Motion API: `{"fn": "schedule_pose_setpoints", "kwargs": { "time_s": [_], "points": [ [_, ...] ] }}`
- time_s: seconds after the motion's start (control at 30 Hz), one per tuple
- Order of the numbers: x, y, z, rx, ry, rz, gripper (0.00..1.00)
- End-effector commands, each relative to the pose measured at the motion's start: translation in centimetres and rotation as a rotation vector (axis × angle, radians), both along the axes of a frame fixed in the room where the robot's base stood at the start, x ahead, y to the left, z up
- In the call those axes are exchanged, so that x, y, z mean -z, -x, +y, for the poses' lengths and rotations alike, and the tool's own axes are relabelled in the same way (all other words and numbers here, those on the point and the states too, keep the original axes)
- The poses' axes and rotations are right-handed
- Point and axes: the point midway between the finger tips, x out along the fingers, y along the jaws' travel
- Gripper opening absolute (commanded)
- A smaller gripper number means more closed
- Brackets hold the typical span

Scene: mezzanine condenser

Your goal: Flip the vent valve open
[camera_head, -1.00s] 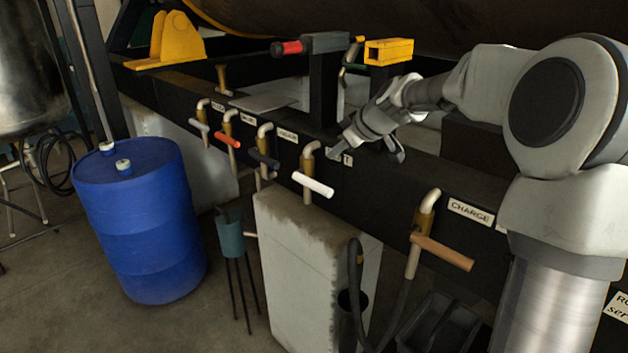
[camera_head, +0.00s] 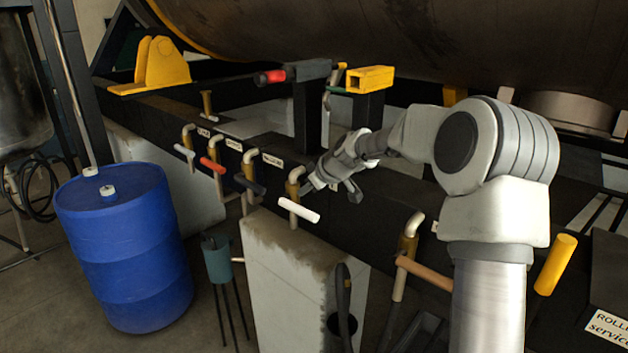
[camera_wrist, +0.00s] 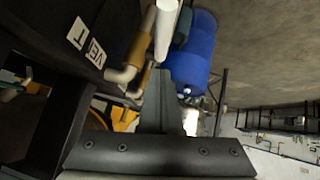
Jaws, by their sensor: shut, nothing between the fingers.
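The vent valve (camera_head: 293,190) hangs from a pale elbow on the dark beam, with a brass body and a white bar handle (camera_head: 299,210) lying crosswise to its pipe. In the wrist view the white handle (camera_wrist: 166,28) is at top centre, beside a partly covered label reading VE T (camera_wrist: 85,45). My gripper (camera_head: 309,186) is shut and empty, just right of the valve body and slightly above the handle.
Similar valves with dark (camera_head: 250,184), red (camera_head: 212,165) and grey (camera_head: 184,150) handles stand left along the beam. A tan-handled valve (camera_head: 424,272) is to the right. A concrete block (camera_head: 290,275) is below; a blue drum (camera_head: 128,250) stands left.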

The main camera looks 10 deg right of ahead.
Motion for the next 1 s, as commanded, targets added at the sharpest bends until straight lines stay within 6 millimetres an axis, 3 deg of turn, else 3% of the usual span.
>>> {"fn": "schedule_pose_setpoints", "kwargs": {
  "time_s": [0.2, 0.4, 1.0],
  "points": [
    [3.1, -1.2, 0.0, 0.002, -0.002, 0.003, 0.00],
    [4.7, -1.4, -0.2, 0.001, 0.000, 0.000, 0.00],
    [5.2, -1.5, -0.3, 0.001, 0.000, -0.002, 0.00]
  ]
}}
